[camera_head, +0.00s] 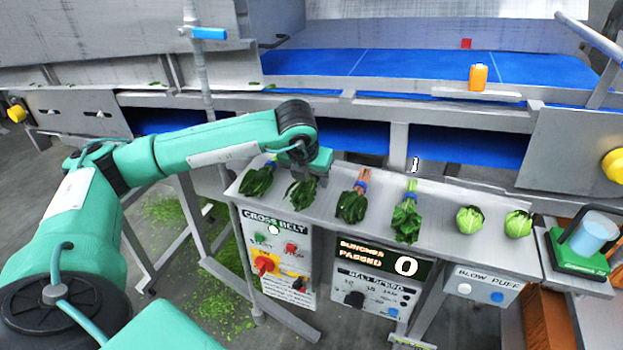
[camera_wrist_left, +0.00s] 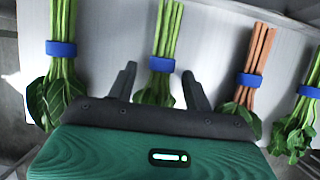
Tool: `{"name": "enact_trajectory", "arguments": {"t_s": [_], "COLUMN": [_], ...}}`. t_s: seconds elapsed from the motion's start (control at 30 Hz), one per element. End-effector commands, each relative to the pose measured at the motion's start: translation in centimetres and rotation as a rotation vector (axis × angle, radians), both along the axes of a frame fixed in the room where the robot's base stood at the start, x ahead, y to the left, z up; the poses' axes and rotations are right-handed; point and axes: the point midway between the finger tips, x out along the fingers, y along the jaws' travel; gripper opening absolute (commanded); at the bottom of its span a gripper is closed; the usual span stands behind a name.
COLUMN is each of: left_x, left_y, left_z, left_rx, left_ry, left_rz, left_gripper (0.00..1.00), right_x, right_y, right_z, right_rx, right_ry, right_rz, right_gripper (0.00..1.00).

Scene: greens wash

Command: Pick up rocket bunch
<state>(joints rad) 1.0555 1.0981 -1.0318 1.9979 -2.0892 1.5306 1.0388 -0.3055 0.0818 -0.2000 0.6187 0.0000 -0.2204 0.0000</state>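Several leafy bunches with blue bands lie in a row on a grey metal shelf (camera_head: 440,202). My left gripper (camera_head: 303,170) is over that second bunch. In the left wrist view my left gripper (camera_wrist_left: 161,84) has its fingers apart, one each side of this bunch's green stems (camera_wrist_left: 166,35) and band. Its leaves are partly hidden behind the gripper body. My right gripper is not in view.
Two round green heads (camera_head: 469,219) sit farther right on the shelf. A green scale (camera_head: 580,255) with a pale blue cylinder stands at the right end. Control panels hang below the shelf front. Behind are blue belts (camera_head: 350,64) and a grey post (camera_head: 205,90).

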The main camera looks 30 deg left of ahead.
Motion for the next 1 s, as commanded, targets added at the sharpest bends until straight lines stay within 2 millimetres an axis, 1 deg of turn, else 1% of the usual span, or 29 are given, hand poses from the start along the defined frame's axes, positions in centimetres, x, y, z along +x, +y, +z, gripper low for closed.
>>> {"name": "enact_trajectory", "arguments": {"t_s": [0.03, 0.17, 0.2, 0.23, 0.5, 0.67, 0.77, 0.87, 0.97, 1.0], "left_x": [0.0, 0.0, 0.0, 0.0, 0.0, 0.1, 0.1, 0.1, 0.2, 0.2], "left_y": [0.0, 0.0, 0.0, 0.0, 0.0, 0.0, -0.1, -0.1, -0.1, -0.1], "left_z": [0.0, 0.0, 0.0, 0.0, 0.2, 1.1, 2.3, 4.3, 7.1, 8.3], "left_rx": [0.000, 0.000, 0.000, 0.000, -0.001, 0.001, -0.001, -0.003, -0.002, -0.002], "left_ry": [0.000, 0.000, 0.000, 0.000, -0.001, -0.003, -0.004, -0.007, -0.009, -0.009], "left_rz": [0.000, 0.000, 0.000, 0.000, 0.000, 0.000, -0.001, -0.001, 0.000, -0.001], "left_gripper": [0.41, 0.15, 0.07, 0.05, 0.05, 0.05, 0.05, 0.05, 0.05, 0.05], "right_x": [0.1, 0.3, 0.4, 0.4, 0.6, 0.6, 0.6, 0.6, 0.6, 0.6], "right_y": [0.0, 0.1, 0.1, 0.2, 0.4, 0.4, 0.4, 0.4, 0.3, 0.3], "right_z": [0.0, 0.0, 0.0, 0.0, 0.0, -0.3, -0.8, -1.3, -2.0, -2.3], "right_rx": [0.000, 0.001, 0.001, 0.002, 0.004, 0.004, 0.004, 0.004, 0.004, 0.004], "right_ry": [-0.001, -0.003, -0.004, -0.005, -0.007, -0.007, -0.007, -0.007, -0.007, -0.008], "right_rz": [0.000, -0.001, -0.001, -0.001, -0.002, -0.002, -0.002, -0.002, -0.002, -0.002], "right_gripper": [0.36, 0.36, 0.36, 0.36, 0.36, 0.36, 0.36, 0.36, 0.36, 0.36]}}
